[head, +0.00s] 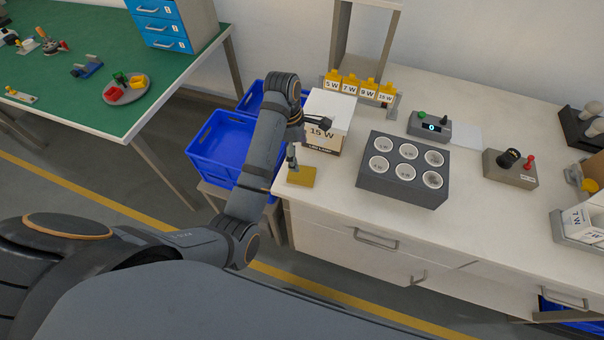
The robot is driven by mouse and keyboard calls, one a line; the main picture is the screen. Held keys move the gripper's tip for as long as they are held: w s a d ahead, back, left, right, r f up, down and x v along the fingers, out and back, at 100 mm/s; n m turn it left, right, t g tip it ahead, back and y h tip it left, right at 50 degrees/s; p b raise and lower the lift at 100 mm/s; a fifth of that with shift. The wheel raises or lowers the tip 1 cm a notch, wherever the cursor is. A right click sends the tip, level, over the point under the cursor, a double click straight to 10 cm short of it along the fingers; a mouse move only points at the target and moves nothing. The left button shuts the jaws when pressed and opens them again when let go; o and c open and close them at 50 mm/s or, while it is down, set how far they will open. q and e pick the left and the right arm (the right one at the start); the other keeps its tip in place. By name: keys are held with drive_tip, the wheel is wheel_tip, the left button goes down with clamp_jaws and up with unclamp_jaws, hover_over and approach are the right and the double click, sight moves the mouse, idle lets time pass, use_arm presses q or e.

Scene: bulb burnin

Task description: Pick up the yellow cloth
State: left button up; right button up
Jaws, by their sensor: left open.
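A small yellow cloth (302,176) lies flat on the white bench top, near its front left corner. My left arm reaches over from the left, and my left gripper (292,163) points down at the cloth's upper left part. The gripper is open. It partly covers the cloth, and I cannot tell whether the fingertips touch it. My right gripper is not in the view.
A white box marked 15 W (332,112) stands just behind the cloth. A dark block with six round sockets (397,195) is to the right. Blue crates (222,145) sit left of the bench. Bare bench top lies between cloth and block.

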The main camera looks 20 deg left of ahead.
sight(302, 173)
use_arm(q)
drive_tip(key=f+b, duration=0.2)
drive_tip(key=f, duration=0.1)
drive_tip(key=f+b, duration=0.1)
drive_tip(key=shift+d+f+b, duration=0.3)
drive_tip(key=shift+f+b, duration=0.05)
drive_tip(key=shift+f, duration=0.65)
wheel_tip(302, 173, down, 5)
drive_tip(key=shift+w+r+p, duration=0.1)
drive_tip(key=shift+r+p, duration=0.1)
drive_tip(key=shift+p, duration=0.2)
drive_tip(key=c, duration=1.1)
